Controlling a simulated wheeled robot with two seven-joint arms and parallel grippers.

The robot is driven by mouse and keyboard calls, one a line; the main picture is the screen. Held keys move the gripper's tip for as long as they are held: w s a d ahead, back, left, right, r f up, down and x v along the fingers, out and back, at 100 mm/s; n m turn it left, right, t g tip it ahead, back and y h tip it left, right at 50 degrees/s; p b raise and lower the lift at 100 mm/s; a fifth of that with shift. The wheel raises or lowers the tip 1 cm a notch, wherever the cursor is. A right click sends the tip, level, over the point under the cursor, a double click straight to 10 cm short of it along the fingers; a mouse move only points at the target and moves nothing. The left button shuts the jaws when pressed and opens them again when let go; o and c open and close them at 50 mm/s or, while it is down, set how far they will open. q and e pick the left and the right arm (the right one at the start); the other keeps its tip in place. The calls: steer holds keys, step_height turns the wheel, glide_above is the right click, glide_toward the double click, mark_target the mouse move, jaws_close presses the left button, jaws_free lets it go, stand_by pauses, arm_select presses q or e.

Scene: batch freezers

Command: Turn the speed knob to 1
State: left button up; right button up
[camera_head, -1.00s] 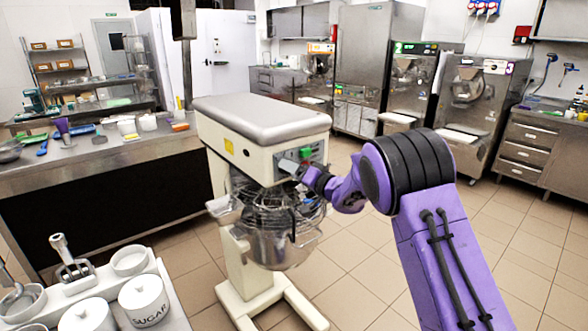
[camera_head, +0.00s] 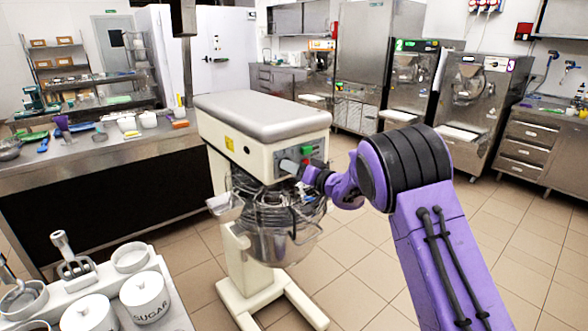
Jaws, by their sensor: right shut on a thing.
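The planetary mixer (camera_head: 262,115) stands in the middle of the head view, with a grey top, a cream body and a wire-guarded bowl (camera_head: 275,240) below. Its control panel (camera_head: 313,146) is on the right-hand face, with a green button (camera_head: 306,151) and a small red one visible. My right gripper (camera_head: 295,167) is at the lower part of this panel, its arm reaching in from the right. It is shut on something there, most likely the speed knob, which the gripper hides. The knob's setting cannot be read. My left gripper is not in view.
A steel counter (camera_head: 110,165) with utensils is at left. A white caddy with a sugar jar (camera_head: 145,297) is at the lower left. Batch freezers (camera_head: 473,105) stand at the back right. The tiled floor (camera_head: 530,240) is open at right.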

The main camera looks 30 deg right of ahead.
steer(key=shift+a+r+n+g+h+b, duration=0.15)
steer(key=shift+n+h+b, duration=0.35)
steer(key=shift+n+b, duration=2)
steer(key=shift+a+f+n+g+h+b, duration=0.1)
steer(key=shift+n+g+h+b, duration=0.3)
steer(key=shift+n, duration=4.3)
steer(key=shift+r, duration=0.1)
steer(key=o, duration=1)
steer(key=shift+o, duration=0.2)
steer(key=shift+s+d, duration=0.1)
